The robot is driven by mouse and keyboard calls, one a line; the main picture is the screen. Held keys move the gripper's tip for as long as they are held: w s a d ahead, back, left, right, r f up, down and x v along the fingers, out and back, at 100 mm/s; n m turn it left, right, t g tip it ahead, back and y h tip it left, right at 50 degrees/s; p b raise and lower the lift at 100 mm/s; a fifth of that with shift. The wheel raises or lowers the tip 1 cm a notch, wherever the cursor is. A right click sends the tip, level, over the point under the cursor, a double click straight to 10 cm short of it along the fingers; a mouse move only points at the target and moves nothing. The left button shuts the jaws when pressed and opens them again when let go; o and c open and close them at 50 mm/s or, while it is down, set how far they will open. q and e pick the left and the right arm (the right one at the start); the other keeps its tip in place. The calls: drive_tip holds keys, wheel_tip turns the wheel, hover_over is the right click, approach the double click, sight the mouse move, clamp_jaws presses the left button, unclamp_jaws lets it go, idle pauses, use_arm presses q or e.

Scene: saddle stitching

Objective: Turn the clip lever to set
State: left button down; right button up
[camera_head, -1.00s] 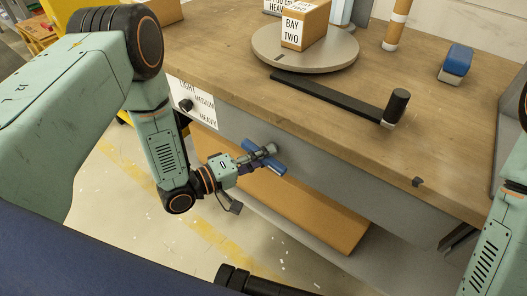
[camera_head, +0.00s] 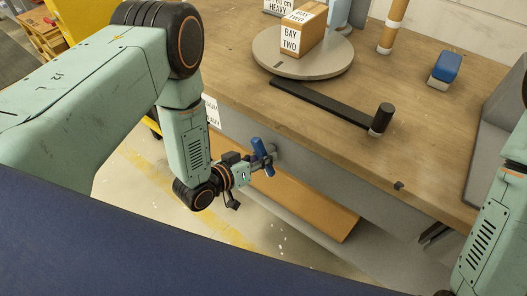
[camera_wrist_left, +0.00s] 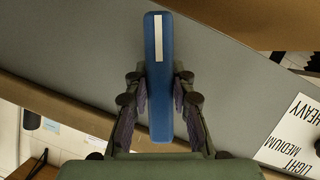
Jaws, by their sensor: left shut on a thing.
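The clip lever is a blue bar (camera_head: 262,155) on the grey front face of the bench, below the wooden top. In the head view it stands steep, its upper end leaning slightly left. In the left wrist view the blue bar (camera_wrist_left: 159,60) with a white stripe runs almost straight up the picture. My left gripper (camera_head: 260,165) is shut on the lever. In the wrist view its fingers (camera_wrist_left: 159,82) press on both sides of the bar. My right arm shows at the right edge of the head view, but its gripper is out of frame.
A sign reading LIGHT, MEDIUM, HEAVY (camera_wrist_left: 293,135) is on the bench front. On the wooden top (camera_head: 430,125) are a turntable (camera_head: 335,68) with a BAY TWO box (camera_head: 297,40), a black crank arm (camera_head: 325,105) and a blue-topped block (camera_head: 446,66). An orange-brown panel (camera_head: 315,208) lies below the lever.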

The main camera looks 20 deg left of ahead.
use_arm(q)
drive_tip(key=shift+m+t+y+p, duration=0.3)
drive_tip(key=shift+m+y+p, duration=0.65)
drive_tip(key=shift+m, duration=0.55)
drive_tip(key=c, duration=1.1)
unclamp_jaws()
drive_tip(key=v, duration=1.2)
drive_tip(key=shift+d, duration=0.1)
